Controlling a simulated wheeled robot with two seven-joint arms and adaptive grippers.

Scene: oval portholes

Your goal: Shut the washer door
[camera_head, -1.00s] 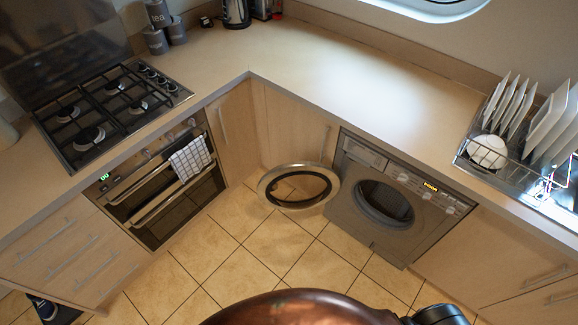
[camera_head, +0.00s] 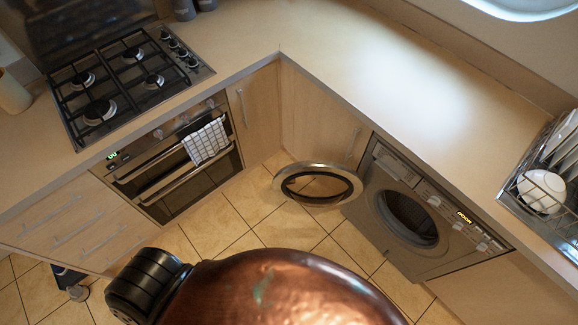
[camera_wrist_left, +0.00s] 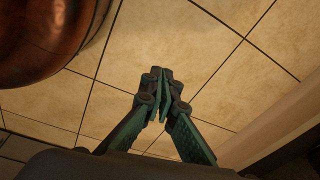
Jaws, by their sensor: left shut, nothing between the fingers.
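The grey washer (camera_head: 380,212) is built in under the counter, right of the corner. Its round door (camera_head: 318,166), a silver ring with a dark inner rim, stands wide open, swung out to the left. The dark drum opening (camera_head: 408,217) is uncovered. My left gripper (camera_wrist_left: 164,78) shows in the left wrist view with its green fingers shut and empty above the floor tiles. It is not in the head view and is apart from the door. My right gripper is in neither view.
My copper-coloured body fills the bottom of the head view. An oven (camera_head: 178,165) with a checked towel (camera_head: 206,140) stands left of the corner, under a gas hob (camera_head: 128,85). A dish rack (camera_head: 530,205) sits on the counter at right. Tiled floor (camera_head: 235,213) lies clear before the door.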

